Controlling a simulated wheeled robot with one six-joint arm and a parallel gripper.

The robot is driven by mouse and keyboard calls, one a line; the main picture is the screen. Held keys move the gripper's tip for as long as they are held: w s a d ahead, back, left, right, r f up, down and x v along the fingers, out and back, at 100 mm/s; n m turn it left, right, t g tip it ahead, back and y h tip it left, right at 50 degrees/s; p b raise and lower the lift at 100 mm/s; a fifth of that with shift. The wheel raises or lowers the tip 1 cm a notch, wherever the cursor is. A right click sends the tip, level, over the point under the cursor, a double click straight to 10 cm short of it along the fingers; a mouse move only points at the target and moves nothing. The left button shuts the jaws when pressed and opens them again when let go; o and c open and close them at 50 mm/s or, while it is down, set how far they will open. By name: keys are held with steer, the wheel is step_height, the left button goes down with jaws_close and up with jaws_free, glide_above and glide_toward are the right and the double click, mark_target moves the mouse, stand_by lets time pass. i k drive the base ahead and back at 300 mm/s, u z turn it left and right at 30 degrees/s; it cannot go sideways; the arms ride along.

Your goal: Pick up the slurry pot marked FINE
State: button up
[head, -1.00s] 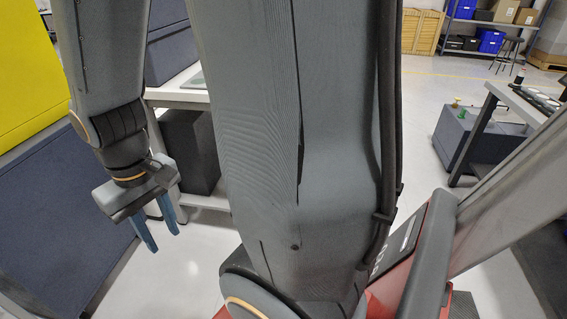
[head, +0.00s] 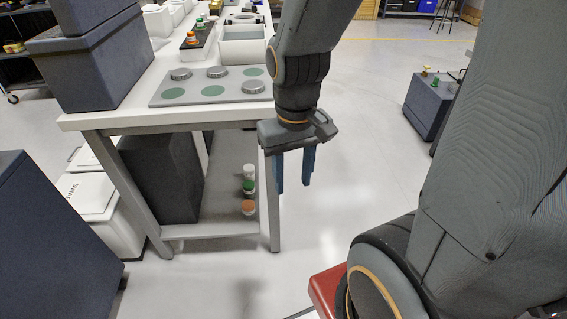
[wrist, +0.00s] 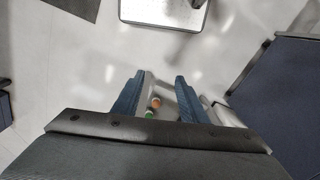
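Small lidded pots stand in a row on the lower shelf: a white one (head: 249,170), a green-topped one (head: 248,187) and an orange-topped one (head: 248,207). More small pots, one orange-topped (head: 191,38), stand on the worktable's top. No lettering is readable, so I cannot tell which pot is marked FINE. My gripper (head: 294,186) is open and empty, pointing down in front of the table's right end. In the wrist view, an orange top (wrist: 155,101) and a green top (wrist: 150,113) show between the open fingers (wrist: 160,78), well beyond them.
The worktable (head: 90,119) carries a grey plate (head: 240,92) with green circles and metal discs, and a white bin (head: 243,47). Its front leg (head: 273,215) stands close to my gripper. A dark box (head: 160,175) fills the shelf's left.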

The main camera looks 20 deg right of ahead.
mark_target(249, 169)
steer(key=u, duration=2.65)
steer(key=k, duration=1.4)
steer(key=z, duration=1.95)
steer(key=i, duration=0.5)
steer(key=z, duration=0.05)
